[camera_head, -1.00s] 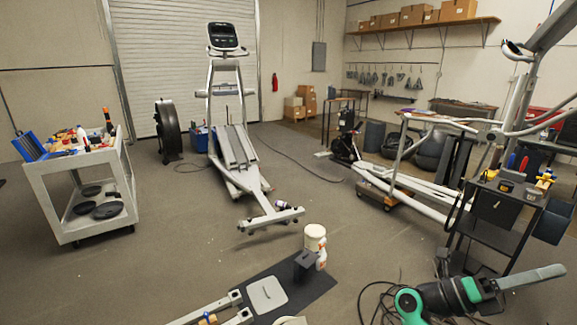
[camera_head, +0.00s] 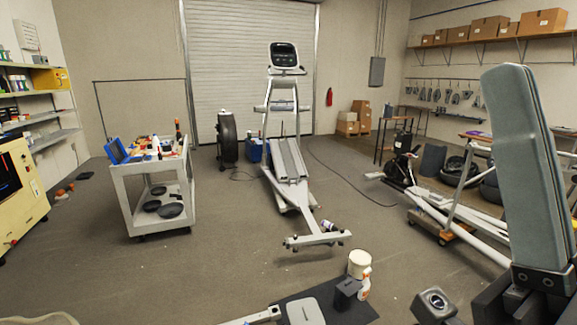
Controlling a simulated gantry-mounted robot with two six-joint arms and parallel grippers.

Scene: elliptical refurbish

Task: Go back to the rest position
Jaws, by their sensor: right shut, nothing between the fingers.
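My right gripper (camera_head: 508,80) stands large and close to the camera at the right. Its long grey fingers point upward, pressed together with nothing between them. Its dark mount shows at the lower right edge. It hides part of the right side of the room. My left gripper is out of view. The elliptical machine (camera_head: 288,165) with its dark console stands upright in the middle of the floor, apart from my right gripper.
A white tool cart (camera_head: 128,200) stands left of the machine. A dark mat (camera_head: 335,302) lies at the bottom, with a white tub (camera_head: 359,262) and spray bottle (camera_head: 364,285) by it. A second machine (camera_head: 440,215) is at the right.

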